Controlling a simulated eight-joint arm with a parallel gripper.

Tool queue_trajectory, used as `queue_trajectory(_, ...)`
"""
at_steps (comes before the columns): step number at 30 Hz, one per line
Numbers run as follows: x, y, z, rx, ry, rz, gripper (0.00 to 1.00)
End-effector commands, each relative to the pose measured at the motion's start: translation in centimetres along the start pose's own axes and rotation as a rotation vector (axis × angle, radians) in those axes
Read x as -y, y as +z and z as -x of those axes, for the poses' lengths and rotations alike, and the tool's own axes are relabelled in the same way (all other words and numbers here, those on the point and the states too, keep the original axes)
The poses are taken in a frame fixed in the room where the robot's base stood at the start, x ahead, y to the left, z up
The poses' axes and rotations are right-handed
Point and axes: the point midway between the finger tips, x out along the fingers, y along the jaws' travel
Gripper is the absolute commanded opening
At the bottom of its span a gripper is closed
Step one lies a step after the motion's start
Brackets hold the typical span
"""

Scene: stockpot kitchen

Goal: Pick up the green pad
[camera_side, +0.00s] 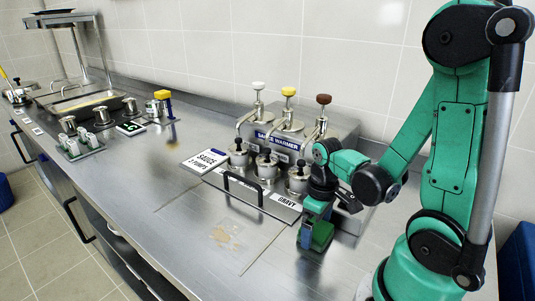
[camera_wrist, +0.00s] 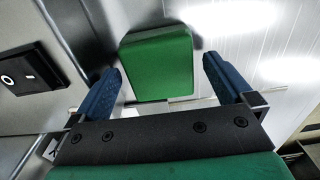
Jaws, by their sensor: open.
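The green pad (camera_wrist: 156,66) is a rounded green block in the upper middle of the wrist view. It also shows low beside the sauce warmer in the side view (camera_side: 322,236). My gripper (camera_wrist: 161,68) is open, with one blue finger on each side of the pad in the wrist view. Gaps show between the pad and both fingers, and nothing is gripped. In the side view my gripper (camera_side: 312,238) points down at the pad and partly hides it. I cannot tell how far the fingertips reach down around it.
A sauce warmer (camera_side: 285,138) with three pumps stands just behind my gripper. A black switch (camera_wrist: 31,70) shows at the left of the wrist view.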

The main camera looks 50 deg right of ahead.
Motion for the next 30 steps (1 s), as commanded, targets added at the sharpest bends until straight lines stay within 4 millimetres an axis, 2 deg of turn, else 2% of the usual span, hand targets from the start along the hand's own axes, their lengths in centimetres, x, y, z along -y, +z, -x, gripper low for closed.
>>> queue_trajectory(4,0.0,0.0,0.0,0.0,0.0,0.0,1.0)
queue_trajectory(5,0.0,0.0,0.0,0.0,0.0,0.0,0.94)
queue_trajectory(12,0.0,0.0,0.0,0.0,0.0,0.0,0.28)
queue_trajectory(13,0.0,0.0,0.0,0.0,0.0,0.0,0.28)
queue_trajectory(14,0.0,0.0,0.0,0.0,0.0,0.0,0.2)
queue_trajectory(23,0.0,0.0,0.2,0.0,0.0,0.0,0.19)
queue_trajectory(30,0.0,-0.1,1.4,0.0,0.0,0.0,0.19)
